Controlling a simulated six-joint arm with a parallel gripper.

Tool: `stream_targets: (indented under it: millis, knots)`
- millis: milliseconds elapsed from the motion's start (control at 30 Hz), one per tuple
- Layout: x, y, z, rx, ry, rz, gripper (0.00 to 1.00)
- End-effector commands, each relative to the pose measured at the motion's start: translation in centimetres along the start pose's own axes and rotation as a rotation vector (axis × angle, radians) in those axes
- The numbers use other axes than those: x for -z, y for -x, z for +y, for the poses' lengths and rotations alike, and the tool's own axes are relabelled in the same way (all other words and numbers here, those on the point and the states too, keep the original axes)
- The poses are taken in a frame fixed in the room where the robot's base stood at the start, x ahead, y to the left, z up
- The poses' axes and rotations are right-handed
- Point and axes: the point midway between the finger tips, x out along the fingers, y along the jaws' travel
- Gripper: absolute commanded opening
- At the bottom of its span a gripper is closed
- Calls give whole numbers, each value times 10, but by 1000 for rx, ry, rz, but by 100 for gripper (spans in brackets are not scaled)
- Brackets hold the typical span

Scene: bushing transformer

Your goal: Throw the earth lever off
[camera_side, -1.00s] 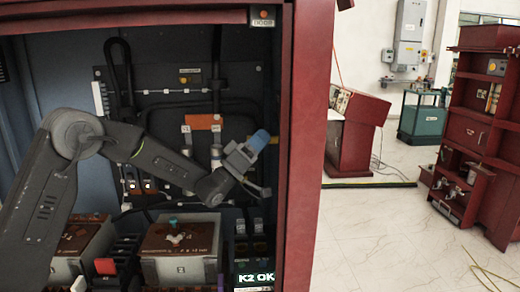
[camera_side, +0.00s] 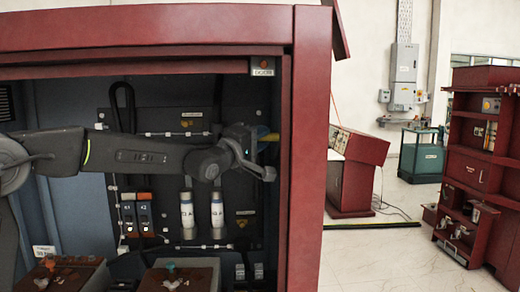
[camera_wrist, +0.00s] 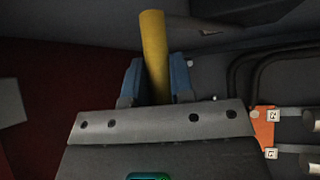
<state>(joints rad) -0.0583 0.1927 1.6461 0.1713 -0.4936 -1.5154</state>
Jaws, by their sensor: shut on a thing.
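The earth lever shows in the wrist view as a plain yellow bar (camera_wrist: 153,50), standing nearly upright between the blue fingertips of my gripper (camera_wrist: 157,82). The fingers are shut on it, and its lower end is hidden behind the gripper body. In the side view, a bit of the yellow lever (camera_side: 270,137) shows beside my gripper (camera_side: 258,136), high at the right inside the cabinet, near the right door post. The lever's mount is hidden there.
Two white cylinders (camera_side: 187,215) stand below my forearm, left of the gripper. An orange plate (camera_wrist: 264,128) lies right of the gripper in the wrist view. The red cabinet post (camera_side: 307,170) is close on the right. Two switches (camera_side: 135,213) sit further left.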

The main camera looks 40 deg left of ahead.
Motion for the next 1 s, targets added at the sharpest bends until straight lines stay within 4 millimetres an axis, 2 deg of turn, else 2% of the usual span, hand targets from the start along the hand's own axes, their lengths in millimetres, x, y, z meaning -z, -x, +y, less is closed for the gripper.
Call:
stream_targets:
  millis: [33, 200, 767, 800, 1000]
  knots:
    - [2, -2, 6, -12, -3, 1, 0]
    - [6, -6, 10, -14, -5, 1, 0]
    - [9, -9, 12, -15, -7, 2, 0]
    - [9, -9, 12, -15, -7, 2, 27]
    - [9, -8, 10, -11, -6, 1, 46]
